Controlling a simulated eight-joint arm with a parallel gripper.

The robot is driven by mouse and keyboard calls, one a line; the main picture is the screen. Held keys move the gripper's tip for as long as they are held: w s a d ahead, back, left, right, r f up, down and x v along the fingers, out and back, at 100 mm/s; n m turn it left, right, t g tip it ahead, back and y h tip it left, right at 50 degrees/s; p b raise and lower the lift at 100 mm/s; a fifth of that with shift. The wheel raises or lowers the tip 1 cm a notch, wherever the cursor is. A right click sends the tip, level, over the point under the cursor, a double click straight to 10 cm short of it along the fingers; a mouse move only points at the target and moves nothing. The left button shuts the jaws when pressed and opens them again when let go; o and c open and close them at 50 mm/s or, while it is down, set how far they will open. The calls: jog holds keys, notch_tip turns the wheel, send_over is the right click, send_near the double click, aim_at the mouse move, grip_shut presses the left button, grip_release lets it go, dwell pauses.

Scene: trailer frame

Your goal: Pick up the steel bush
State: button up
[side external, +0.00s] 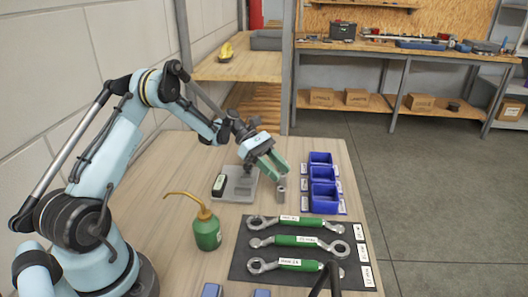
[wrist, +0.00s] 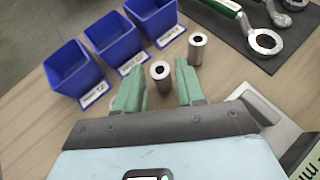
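Two small grey steel bushes stand upright on the wooden table. In the wrist view one bush (wrist: 161,77) appears between my fingertips, and the other bush (wrist: 197,48) stands just past the right finger. In the side view a bush (side external: 281,195) shows just below my gripper (side external: 277,172), with the second close behind and partly hidden. My gripper has green fingers, tilts down and is open and empty; it also shows in the wrist view (wrist: 159,72). I cannot tell whether the fingertips reach down around the nearer bush.
Blue bins (side external: 322,176) with labels stand right of the bushes. A dark mat (side external: 238,272) with several green-handled wrenches lies in front. A green oil can (side external: 207,232) stands left of the mat. A grey plate (side external: 237,193) lies left of my gripper.

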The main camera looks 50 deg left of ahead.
grip_shut()
jog(key=shift+r, duration=0.1)
dwell(0.3)
